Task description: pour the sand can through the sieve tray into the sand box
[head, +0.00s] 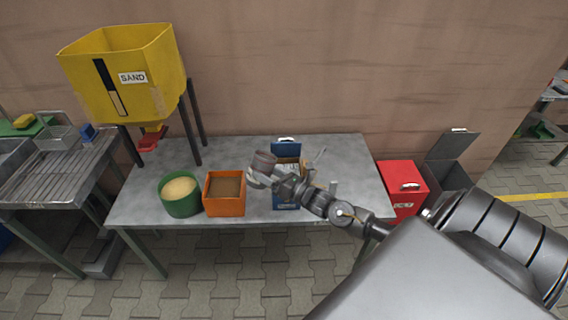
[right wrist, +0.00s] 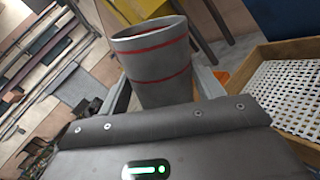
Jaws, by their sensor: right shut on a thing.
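My right gripper (head: 258,179) is shut on a grey can (head: 264,160), which it holds above the table's middle. In the right wrist view the can (right wrist: 155,62) has red bands and stands nearly upright between the fingers (right wrist: 162,92). How much is in it cannot be told. The sieve tray (right wrist: 250,80), a tan frame with white mesh, is right of the can there, apart from it. In the head view my arm partly hides the tray and the blue box (head: 286,201) under it, which seems to be the sand box. My left gripper is not in view.
A green pot (head: 181,208) of pale sand and an orange box (head: 224,209) with brown contents stand left of the can. A red box (head: 399,184) is at the right. The table's back right is clear.

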